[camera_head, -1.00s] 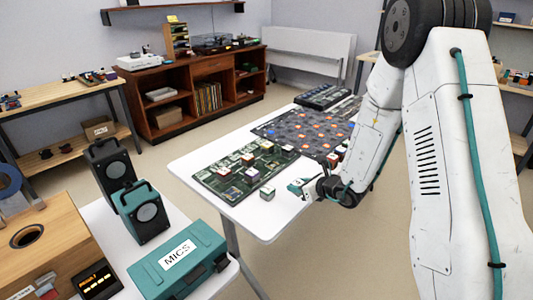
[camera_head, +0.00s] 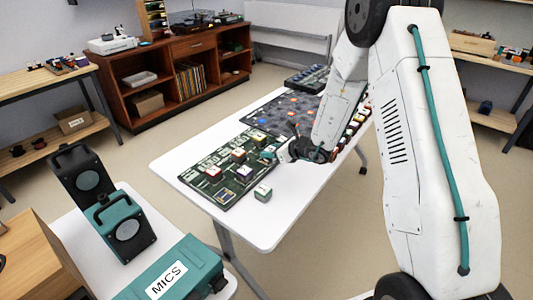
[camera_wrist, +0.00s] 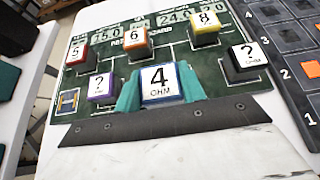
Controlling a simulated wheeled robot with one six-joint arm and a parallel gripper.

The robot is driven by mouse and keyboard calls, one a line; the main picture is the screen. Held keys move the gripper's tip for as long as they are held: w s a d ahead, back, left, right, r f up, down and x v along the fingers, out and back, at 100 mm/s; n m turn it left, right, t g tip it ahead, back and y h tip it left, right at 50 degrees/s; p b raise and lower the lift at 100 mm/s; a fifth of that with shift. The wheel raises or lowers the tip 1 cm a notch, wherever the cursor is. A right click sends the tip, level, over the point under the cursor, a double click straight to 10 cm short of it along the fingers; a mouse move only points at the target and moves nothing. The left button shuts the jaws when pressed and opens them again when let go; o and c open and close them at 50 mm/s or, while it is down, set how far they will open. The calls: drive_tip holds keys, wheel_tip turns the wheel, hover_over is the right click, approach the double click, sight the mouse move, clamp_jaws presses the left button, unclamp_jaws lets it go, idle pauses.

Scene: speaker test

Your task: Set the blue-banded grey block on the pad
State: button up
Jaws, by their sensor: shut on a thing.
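The blue-banded block (camera_wrist: 160,84), with a white top marked "4 OHM", sits between the teal fingertips of my gripper (camera_wrist: 158,92) in the wrist view. My gripper is shut on it. In the head view my gripper (camera_head: 270,153) is over the right part of the green printed board (camera_head: 200,162); the held block cannot be made out there. A small blue-framed square (camera_wrist: 68,101) is printed at the board's left in the wrist view and also shows in the head view (camera_head: 225,196). I cannot tell for certain whether it is the pad.
Red (camera_wrist: 77,53), orange (camera_wrist: 136,43), yellow (camera_wrist: 204,28), purple (camera_wrist: 101,86) and black (camera_wrist: 243,61) banded blocks stand on the board. Another pale block (camera_head: 263,193) stands on the white table (camera_head: 268,228). A dark numbered grid board (camera_wrist: 290,50) lies to the right.

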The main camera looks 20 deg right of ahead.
drive_tip(key=w, duration=0.4)
drive_tip(key=shift+a+f, duration=0.2)
drive_tip(key=shift+a, duration=0.05)
drive_tip(key=shift+w+f, duration=0.2)
drive_tip(key=shift+w, duration=0.05)
drive_tip(key=shift+f, duration=1.55)
drive_tip(key=o, duration=1)
drive_tip(key=shift+f, duration=0.15)
